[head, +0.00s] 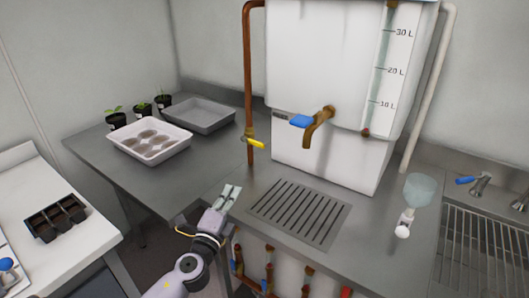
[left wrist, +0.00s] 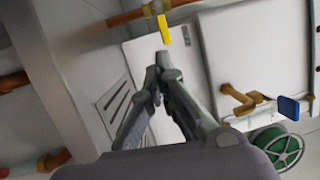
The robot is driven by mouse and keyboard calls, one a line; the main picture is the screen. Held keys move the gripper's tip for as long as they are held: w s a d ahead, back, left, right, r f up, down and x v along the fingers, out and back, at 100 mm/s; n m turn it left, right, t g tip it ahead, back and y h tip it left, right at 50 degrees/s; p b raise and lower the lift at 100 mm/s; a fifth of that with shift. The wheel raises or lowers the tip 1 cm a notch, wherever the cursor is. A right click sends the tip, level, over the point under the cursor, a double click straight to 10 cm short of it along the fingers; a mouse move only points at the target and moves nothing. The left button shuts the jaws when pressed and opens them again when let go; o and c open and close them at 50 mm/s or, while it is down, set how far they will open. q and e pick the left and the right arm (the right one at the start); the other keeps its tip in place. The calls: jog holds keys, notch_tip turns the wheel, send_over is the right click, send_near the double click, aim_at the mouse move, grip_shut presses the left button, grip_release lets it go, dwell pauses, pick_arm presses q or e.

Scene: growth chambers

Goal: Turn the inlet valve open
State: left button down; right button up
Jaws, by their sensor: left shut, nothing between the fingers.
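The inlet valve (head: 254,142) has a yellow lever and sits on the vertical copper pipe (head: 247,80) left of the white tank. The lever points to the right, crosswise to the pipe. My left gripper (head: 231,190) is in front of and below the valve in the head view, apart from it. In the left wrist view, the yellow lever (left wrist: 164,30) shows just beyond the fingertips (left wrist: 163,58). The fingers are shut with nothing between them. My right gripper is not in view.
The white tank (head: 320,60) carries a brown tap with a blue handle (head: 301,121). A slotted drain (head: 298,212) lies in the counter before it. A sink (head: 483,250) is at right.

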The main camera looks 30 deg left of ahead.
pick_arm(q)
jog(key=w+m+g+h, duration=0.1)
jog(key=w+m+h, duration=0.1)
jog(key=m, duration=0.4)
jog(key=w+r+m+h, duration=0.1)
jog(key=w+m+h, duration=0.2)
jog(key=m, duration=0.3)
jog(key=w+m+g+h, duration=0.1)
jog(key=w+m+h, duration=0.1)
jog(key=m, duration=0.4)
jog(key=shift+w+r+m+g+h, duration=0.15)
jog(key=shift+r+m+g+h, duration=0.15)
jog(key=shift+h, duration=0.2)
jog(key=a+m+y, duration=0.1)
jog(key=a, duration=0.1)
jog(key=w+a+f+g+y, duration=0.1)
jog(key=a, duration=0.1)
jog(key=a+m+g, duration=0.1)
jog(key=a, duration=0.1)
jog(key=shift+w+a+f+m+y, duration=0.15)
jog(key=shift+f+m+y, duration=0.15)
jog(key=shift+f+y, duration=0.1)
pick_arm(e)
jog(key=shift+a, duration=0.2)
